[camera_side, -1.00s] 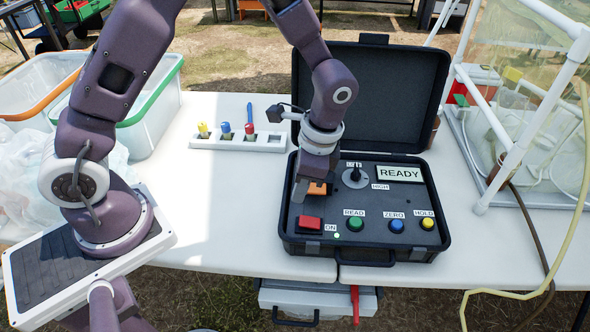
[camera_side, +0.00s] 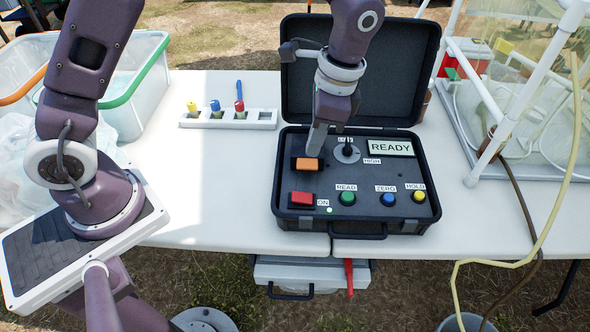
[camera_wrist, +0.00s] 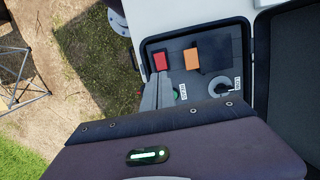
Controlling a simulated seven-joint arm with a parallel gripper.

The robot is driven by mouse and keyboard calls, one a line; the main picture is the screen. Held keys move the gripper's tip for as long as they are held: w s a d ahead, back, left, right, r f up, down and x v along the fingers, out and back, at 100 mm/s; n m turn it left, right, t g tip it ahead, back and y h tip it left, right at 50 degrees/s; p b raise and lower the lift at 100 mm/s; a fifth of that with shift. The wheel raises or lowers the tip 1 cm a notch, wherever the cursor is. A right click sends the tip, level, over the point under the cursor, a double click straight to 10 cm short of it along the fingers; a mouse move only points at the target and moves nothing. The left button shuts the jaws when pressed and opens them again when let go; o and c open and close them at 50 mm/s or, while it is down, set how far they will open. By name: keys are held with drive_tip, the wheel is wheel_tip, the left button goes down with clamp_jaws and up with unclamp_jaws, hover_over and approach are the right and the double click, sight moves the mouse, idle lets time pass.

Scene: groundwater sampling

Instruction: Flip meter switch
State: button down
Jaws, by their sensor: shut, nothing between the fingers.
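The black meter case (camera_side: 290,170) lies open on the white table, its screen (camera_side: 391,147) reading READY. A red rocker switch (camera_side: 302,198) marked ON sits at its front left, and a small green light (camera_side: 329,210) glows beside it. Behind it is an orange rocker (camera_side: 307,164); to the right is a black knob (camera_side: 347,150) with a HIGH label. My gripper (camera_side: 315,150) is shut and empty, above the panel near the orange rocker. In the wrist view the red switch (camera_wrist: 160,60) and orange rocker (camera_wrist: 193,58) lie just past my fingers (camera_wrist: 158,92).
Green (camera_side: 347,198), blue (camera_side: 388,199) and yellow (camera_side: 418,196) buttons line the panel front. The raised lid (camera_side: 300,60) stands behind my gripper. A white rack (camera_side: 190,121) with coloured caps is left; a framed clear enclosure (camera_side: 490,100) is right. The table between rack and case is clear.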

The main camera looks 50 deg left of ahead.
sight(296, 195)
drive_tip(key=f, duration=0.4)
drive_tip(key=s+a+f, duration=0.1)
drive_tip(key=f, duration=0.8)
drive_tip(key=shift+s+a+f, duration=0.4)
